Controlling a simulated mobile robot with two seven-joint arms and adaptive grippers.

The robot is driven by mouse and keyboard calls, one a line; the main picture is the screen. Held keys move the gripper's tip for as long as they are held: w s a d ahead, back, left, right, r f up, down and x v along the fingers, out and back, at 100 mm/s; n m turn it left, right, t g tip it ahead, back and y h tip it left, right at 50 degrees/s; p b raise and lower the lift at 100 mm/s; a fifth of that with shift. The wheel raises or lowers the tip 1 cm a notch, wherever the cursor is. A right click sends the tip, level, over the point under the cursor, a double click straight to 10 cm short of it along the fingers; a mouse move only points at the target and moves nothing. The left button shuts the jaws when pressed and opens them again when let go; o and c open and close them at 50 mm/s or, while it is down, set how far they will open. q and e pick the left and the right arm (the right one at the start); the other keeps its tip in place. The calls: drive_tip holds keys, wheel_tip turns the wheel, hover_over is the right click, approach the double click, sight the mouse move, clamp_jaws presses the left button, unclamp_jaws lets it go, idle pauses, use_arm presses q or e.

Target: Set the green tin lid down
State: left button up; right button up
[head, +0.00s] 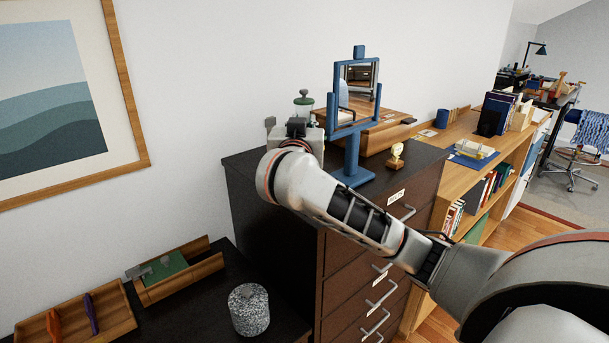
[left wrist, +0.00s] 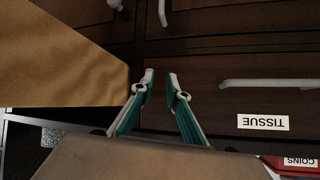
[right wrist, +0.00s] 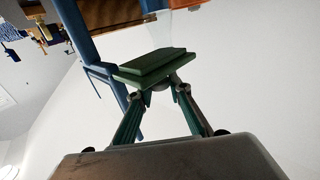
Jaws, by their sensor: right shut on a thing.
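The green tin lid (right wrist: 155,65) is a stepped rectangular plate in the right wrist view. My right gripper (right wrist: 158,90) is shut on it and holds it at the fingertips, with the pale wall behind. In the head view my right gripper (head: 297,130) is above the dark cabinet's far left part, left of the blue mirror stand; its fingers and the lid cannot be made out clearly there. My left gripper (left wrist: 160,75) is partly open and empty, in front of the dark drawers in the left wrist view. It is out of the head view.
The blue mirror stand (head: 352,150) stands close to my right gripper. A small gold figure (head: 395,157) stands on the dark cabinet (head: 415,160). Wooden trays (head: 190,290) and a speckled tin (head: 249,312) occupy the lower dark surface.

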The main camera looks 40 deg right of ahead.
drive_tip(key=f, duration=0.8)
drive_tip(key=shift+d+f, duration=0.2)
drive_tip(key=shift+f, duration=2.4)
drive_tip(key=shift+f, duration=0.15)
drive_tip(key=o, duration=1)
